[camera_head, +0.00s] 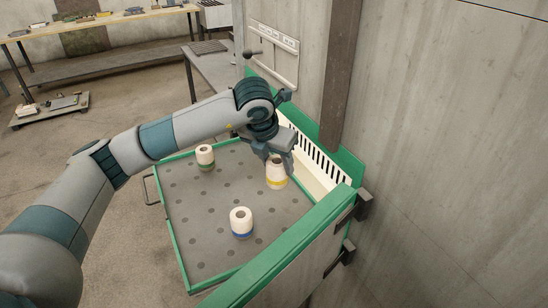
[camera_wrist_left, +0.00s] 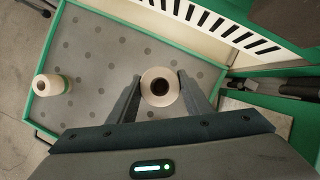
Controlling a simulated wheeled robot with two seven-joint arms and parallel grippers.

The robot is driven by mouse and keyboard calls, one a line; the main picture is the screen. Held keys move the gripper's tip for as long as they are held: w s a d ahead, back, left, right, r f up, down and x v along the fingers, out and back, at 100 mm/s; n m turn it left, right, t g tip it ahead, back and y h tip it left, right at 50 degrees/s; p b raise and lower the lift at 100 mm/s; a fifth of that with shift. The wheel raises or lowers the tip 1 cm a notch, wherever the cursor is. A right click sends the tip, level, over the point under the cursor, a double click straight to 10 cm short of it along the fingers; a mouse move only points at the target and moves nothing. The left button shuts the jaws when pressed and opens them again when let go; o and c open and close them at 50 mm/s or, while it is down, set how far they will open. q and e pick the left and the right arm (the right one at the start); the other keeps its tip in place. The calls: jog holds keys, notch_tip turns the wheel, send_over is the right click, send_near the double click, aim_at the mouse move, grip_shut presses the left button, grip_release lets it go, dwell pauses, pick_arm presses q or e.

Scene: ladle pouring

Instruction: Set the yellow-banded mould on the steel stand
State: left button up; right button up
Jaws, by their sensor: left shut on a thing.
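The yellow-banded mould (camera_head: 276,174), a cream ring-topped cylinder, is upright at the right side of the green-rimmed tray, near the slotted wall. My left gripper (camera_head: 280,160) is shut on its upper part from above. In the left wrist view the mould (camera_wrist_left: 147,88) sits between the two fingers, its round hole facing the camera. I cannot tell whether its base touches the tray. I cannot make out the steel stand with certainty in either view. My right gripper is not in view.
A green-banded mould (camera_head: 205,157) stands at the tray's far left and a blue-banded mould (camera_head: 240,222) nearer the front. The tray (camera_head: 175,240) has a dotted grey floor. A cream slotted wall (camera_head: 318,160) and a brown post (camera_head: 340,75) rise close by on the right.

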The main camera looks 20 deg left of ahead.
pick_arm(q)
jog(key=shift+s+f+m+h, duration=0.3)
jog(key=shift+s+m, duration=0.15)
jog(key=shift+m, duration=0.25)
jog(key=s+f+m+g, duration=0.1)
jog(key=s+m+g, duration=0.3)
jog(key=s+m, duration=0.5)
jog(key=s+d+f+m+g+y, duration=0.1)
jog(key=s+m+g, duration=0.4)
jog(key=m, duration=1.8)
jog(key=shift+s+d+f+m, duration=0.35)
jog(key=shift+s+f, duration=0.25)
jog(key=shift+s, duration=1.75)
